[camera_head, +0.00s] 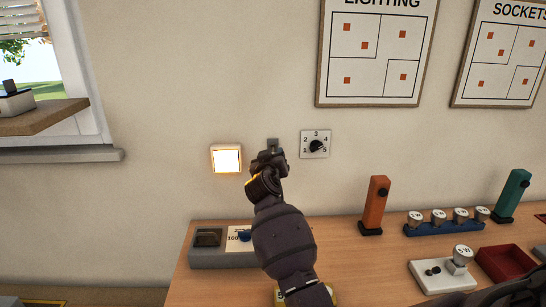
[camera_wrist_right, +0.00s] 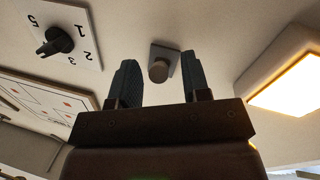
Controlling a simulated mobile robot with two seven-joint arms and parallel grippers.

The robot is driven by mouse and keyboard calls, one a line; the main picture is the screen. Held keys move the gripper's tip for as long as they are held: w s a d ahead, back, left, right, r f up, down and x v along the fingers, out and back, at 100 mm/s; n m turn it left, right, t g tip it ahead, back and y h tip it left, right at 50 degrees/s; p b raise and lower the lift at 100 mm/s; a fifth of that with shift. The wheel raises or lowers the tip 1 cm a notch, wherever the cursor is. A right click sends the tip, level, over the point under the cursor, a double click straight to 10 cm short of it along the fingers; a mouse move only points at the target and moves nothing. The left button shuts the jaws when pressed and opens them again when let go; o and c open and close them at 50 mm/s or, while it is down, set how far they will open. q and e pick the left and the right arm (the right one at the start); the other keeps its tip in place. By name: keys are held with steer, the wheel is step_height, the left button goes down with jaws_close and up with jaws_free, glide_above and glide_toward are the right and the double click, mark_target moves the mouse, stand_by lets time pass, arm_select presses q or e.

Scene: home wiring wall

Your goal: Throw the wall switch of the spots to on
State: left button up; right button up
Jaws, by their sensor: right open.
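A small grey wall switch (camera_head: 273,144) is on the wall between a lit square panel (camera_head: 226,159) and a numbered dial (camera_head: 315,144). My right gripper (camera_head: 268,158) is in front of it and hides its lower part. The open fingers of my right gripper (camera_wrist_right: 160,76) stand on either side of that lever in the picture, with gaps visible. Whether they reach its depth is unclear. My left gripper is not in view.
The lit panel (camera_wrist_right: 290,85) and the dial (camera_wrist_right: 54,42) flank the switch closely. Below is a wooden bench (camera_head: 345,255) with an orange post (camera_head: 374,205), a blue rack of bulbs (camera_head: 445,229), a red tray (camera_head: 507,262) and a grey box (camera_head: 207,258). A window sill is left.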

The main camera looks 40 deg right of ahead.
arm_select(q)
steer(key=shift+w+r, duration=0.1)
arm_select(e)
steer(key=shift+w+d, duration=0.35)
